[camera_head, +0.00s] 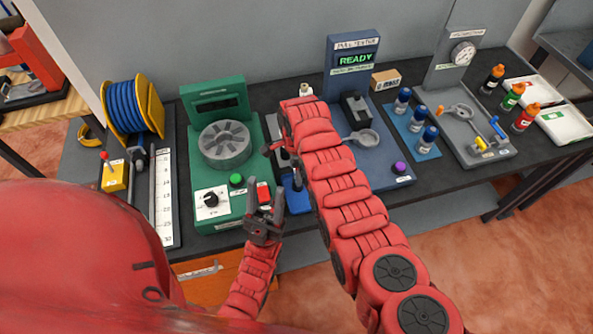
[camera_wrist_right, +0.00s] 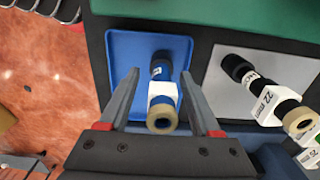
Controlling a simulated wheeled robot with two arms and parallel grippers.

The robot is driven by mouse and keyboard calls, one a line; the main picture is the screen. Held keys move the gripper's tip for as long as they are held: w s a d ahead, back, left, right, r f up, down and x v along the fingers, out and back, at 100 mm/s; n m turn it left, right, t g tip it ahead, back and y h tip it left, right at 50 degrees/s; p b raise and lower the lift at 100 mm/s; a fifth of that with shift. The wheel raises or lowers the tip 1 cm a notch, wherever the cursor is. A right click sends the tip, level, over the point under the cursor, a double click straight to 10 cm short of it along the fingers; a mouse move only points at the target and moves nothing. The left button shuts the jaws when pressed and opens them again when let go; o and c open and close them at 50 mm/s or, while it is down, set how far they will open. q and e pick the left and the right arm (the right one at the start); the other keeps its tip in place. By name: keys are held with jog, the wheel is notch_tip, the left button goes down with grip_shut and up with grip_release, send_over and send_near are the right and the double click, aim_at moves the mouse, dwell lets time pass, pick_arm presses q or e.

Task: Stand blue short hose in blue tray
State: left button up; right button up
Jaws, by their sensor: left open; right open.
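The blue short hose (camera_wrist_right: 161,88) appears to stand upright in the blue tray (camera_wrist_right: 120,48) in the right wrist view. It has a black end at the bottom, a white label and a tan ring at its near, upper end. My right gripper (camera_wrist_right: 158,80) is open, one finger on each side of the hose with visible gaps. My left gripper (camera_head: 265,212) is open and empty in front of the green machine.
A light grey tray (camera_wrist_right: 222,92) beside the blue tray holds other labelled fittings. The green machine (camera_head: 207,190) stands left of it, and the blue pull tester (camera_head: 345,85) stands behind the right arm. A blue hose spool (camera_head: 132,108) is at far left.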

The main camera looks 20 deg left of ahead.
jog(key=shift+a+r, duration=0.15)
jog(key=shift+r, duration=0.15)
notch_tip(320, 180, up, 6)
jog(key=shift+f+b, duration=0.1)
jog(key=shift+b, duration=1.05)
notch_tip(320, 180, up, 4)
jog(key=shift+s+r+p, duration=0.1)
jog(key=shift+p, duration=0.9)
jog(key=shift+r+p, duration=0.6)
jog(key=shift+r, duration=0.05)
jog(key=shift+f, duration=0.1)
